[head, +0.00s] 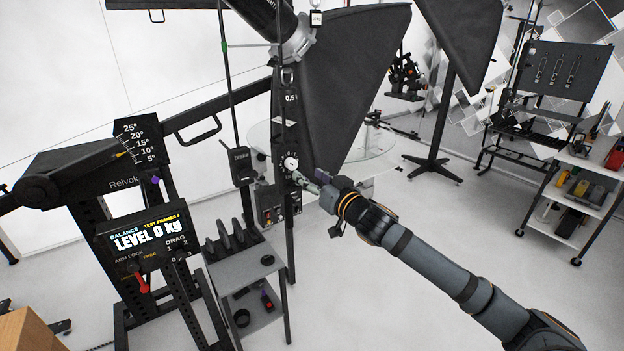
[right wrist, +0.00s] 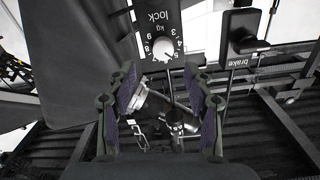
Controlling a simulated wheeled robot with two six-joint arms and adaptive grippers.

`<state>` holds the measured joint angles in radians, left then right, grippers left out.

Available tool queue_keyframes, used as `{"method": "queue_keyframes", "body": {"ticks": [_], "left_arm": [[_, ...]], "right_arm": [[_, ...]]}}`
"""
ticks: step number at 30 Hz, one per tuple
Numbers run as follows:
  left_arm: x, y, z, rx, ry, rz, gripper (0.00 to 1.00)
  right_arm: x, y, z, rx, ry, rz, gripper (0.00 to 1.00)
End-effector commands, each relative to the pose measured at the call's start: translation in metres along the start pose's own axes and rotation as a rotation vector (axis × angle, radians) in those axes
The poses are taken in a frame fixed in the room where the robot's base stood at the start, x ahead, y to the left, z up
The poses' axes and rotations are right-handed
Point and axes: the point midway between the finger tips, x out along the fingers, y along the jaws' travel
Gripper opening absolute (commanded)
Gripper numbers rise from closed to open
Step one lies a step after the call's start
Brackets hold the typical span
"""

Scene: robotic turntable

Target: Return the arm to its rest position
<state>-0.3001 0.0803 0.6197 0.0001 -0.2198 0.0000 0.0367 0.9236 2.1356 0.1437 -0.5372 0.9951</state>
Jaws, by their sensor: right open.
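My right arm (head: 432,270) reaches in from the lower right of the head view. Its right gripper (head: 303,180) is beside a white dial knob (head: 291,163) on a dark upright post. In the right wrist view, the two fingers of my right gripper (right wrist: 162,72) stand apart with nothing gripped between them. The white knob (right wrist: 163,53), on a panel marked "lock" and "kg" with numbers around it, shows just beyond the fingertips. It looks apart from both fingers. My left gripper is not in view.
A rig with a "LEVEL 0 kg" display (head: 150,233) and red lever (head: 142,283) stands left. A brake box (right wrist: 240,32) is right of the knob. A glass turntable (head: 372,150) is behind; a shelf trolley (head: 585,165) stands right.

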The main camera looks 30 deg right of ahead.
Motion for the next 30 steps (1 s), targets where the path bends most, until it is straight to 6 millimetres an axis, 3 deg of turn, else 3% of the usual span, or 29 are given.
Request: {"method": "queue_keyframes", "body": {"ticks": [6, 23, 26, 29, 30], "left_arm": [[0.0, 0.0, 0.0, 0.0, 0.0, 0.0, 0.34], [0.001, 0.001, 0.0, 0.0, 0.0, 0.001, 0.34], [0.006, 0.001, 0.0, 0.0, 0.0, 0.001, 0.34], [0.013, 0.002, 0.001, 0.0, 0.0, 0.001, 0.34], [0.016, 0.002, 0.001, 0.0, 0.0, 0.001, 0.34]], "right_arm": [[-0.009, -0.003, 0.001, 0.001, -0.002, -0.009, 0.52], [-0.008, 0.002, 0.005, 0.004, -0.005, -0.001, 0.52], [-0.001, 0.029, 0.032, 0.001, -0.034, 0.05, 0.52], [0.005, 0.08, 0.09, -0.013, -0.099, 0.141, 0.52], [0.004, 0.103, 0.119, -0.022, -0.135, 0.182, 0.52]]}}
